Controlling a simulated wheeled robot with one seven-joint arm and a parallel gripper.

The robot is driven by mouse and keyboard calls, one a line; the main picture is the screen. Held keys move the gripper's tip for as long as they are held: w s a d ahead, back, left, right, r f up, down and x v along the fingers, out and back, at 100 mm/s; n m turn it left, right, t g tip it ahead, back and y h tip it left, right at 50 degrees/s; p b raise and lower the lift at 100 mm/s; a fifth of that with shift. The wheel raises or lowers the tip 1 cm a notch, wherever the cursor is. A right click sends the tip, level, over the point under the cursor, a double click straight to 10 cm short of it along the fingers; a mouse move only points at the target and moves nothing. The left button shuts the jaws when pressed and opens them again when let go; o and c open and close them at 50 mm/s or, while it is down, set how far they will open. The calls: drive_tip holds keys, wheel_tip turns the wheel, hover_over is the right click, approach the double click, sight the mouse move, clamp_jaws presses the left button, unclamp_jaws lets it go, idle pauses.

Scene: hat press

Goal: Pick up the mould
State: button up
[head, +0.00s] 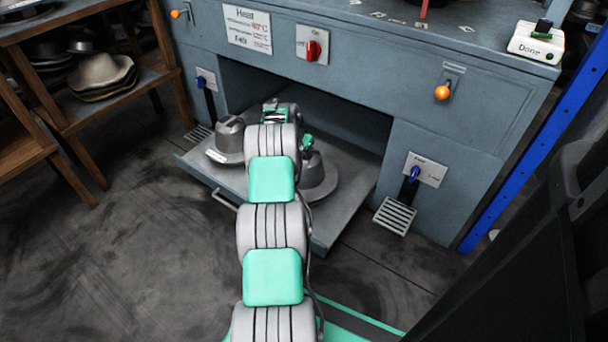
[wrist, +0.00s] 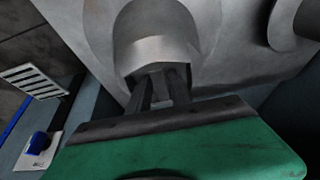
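Two grey hat-shaped moulds stand on the pulled-out tray (head: 347,214). The left mould (head: 229,138) has a pale label at its brim and is clear of my gripper. The right mould (head: 320,178) is partly hidden behind my arm. In the wrist view the near mould (wrist: 158,35) fills the top middle, and the other mould (wrist: 296,20) shows at the right edge. My gripper (wrist: 163,82) has its dark fingers close together right at the near mould's edge. A small gap shows between them. Their tips are not clear, so I cannot tell whether they grip it.
The blue-grey press (head: 450,110) surrounds the tray opening above and at both sides. A pedal (head: 394,215) and blue lever (head: 413,174) are at right. A wooden shelf (head: 50,120) with hats (head: 102,75) stands at left. The floor in front of the tray's left side is clear.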

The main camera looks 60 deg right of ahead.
clamp_jaws()
idle(0.8)
drive_tip(key=shift+w+d+r, duration=0.1)
drive_tip(key=shift+d+r, duration=0.05)
drive_tip(key=shift+r, duration=0.1)
